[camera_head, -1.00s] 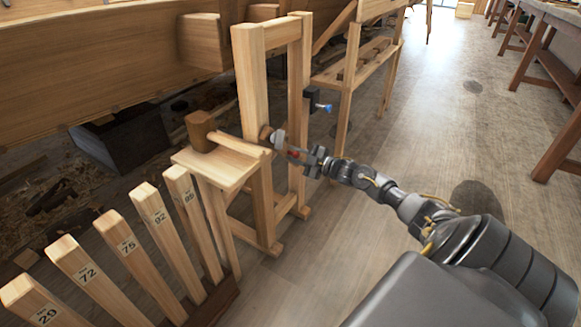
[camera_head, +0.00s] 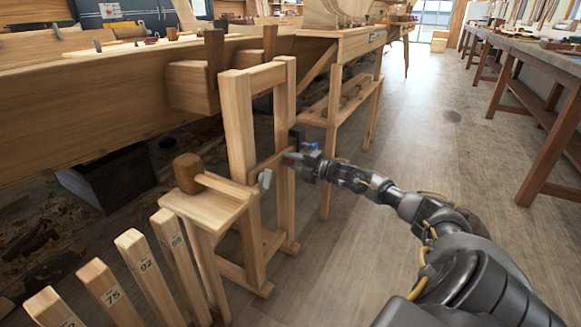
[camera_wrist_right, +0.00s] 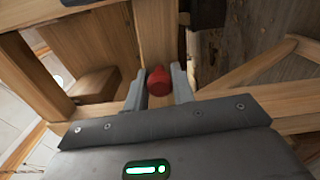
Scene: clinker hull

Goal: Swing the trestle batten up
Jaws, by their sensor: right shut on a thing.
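The wooden trestle (camera_head: 238,125) stands beside the hull, with two uprights joined by a top rail. The batten (camera_head: 272,161) spans between the uprights, close to level, with a pale grey knob (camera_head: 265,179) at its left end. My right gripper (camera_head: 293,158) is at the batten's right end, by the right upright. In the wrist view its fingers (camera_wrist_right: 158,88) are on either side of a red knob (camera_wrist_right: 158,80), shut on it. A black bracket (camera_head: 297,136) with a blue lever (camera_head: 311,146) sits at the right upright, touching or very near the gripper. My left gripper is not in view.
A small stand (camera_head: 205,212) with a mallet (camera_head: 187,172) is at the trestle's near left. Several numbered wooden stakes (camera_head: 146,268) stand at front left. The floor (camera_head: 400,150) to the right is clear up to the workbenches (camera_head: 550,120).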

